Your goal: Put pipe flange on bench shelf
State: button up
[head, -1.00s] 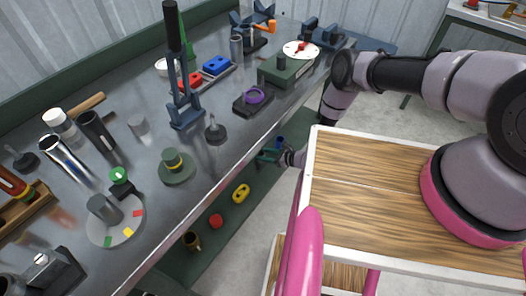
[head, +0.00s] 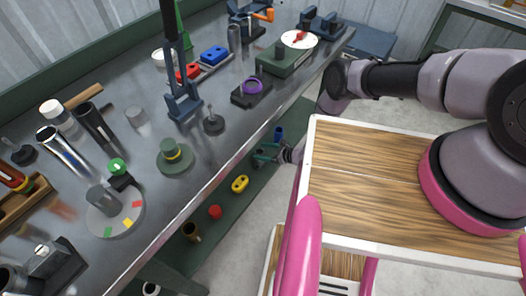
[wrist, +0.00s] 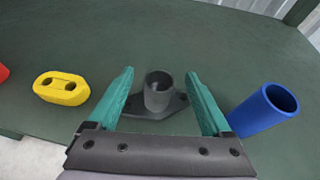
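The pipe flange (wrist: 158,93) is dark grey, with a short upright tube on a flat oval plate. In the wrist view it rests on the green lower shelf (wrist: 215,45) of the bench. My gripper (wrist: 159,73) has its two teal fingers spread, one on each side of the flange with gaps between, and does not grip it. In the head view my gripper (head: 265,155) is low beside the bench, over the shelf, and I cannot make out the flange there.
On the shelf, a blue tube (wrist: 264,110) lies right of the flange and a yellow two-hole block (wrist: 62,88) left. A red piece (head: 215,212) and a brown tube (head: 192,230) are farther along. The metal benchtop (head: 215,160) overhangs the shelf and is crowded.

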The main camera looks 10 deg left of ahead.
jog(key=shift+d, duration=0.1)
jog(key=v, duration=1)
jog(key=shift+d, duration=0.3)
jog(key=shift+s+r, duration=0.1)
jog(key=shift+s, duration=0.05)
